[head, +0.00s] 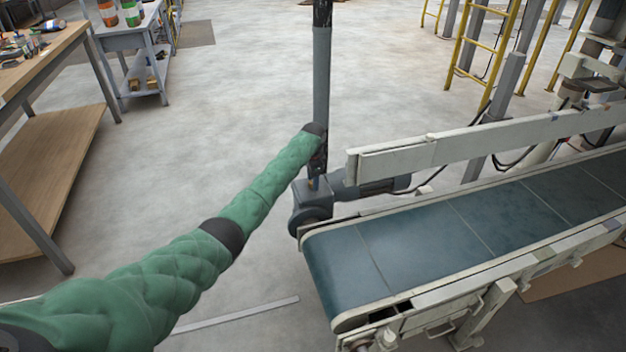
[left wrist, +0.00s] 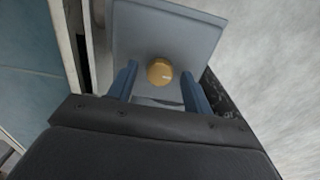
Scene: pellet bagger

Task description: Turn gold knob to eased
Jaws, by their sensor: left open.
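The gold knob (left wrist: 158,71) sits on the face of a grey box (left wrist: 170,25), seen in the left wrist view. A small pale mark on the knob points toward the right of that picture. My left gripper (left wrist: 159,76) is open, with one blue finger on each side of the knob and a visible gap to it on both sides. I cannot tell how far the fingertips are from the box face. In the head view the left gripper (head: 318,160) is above the grey box (head: 312,197) at the conveyor's end. My right gripper is not in view.
The conveyor belt (head: 440,235) with pale side rails runs to the right of the box. A grey post (head: 321,75) rises behind my gripper. A wooden bench (head: 45,60) and a grey table (head: 135,40) stand at the left. The floor between is mostly clear.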

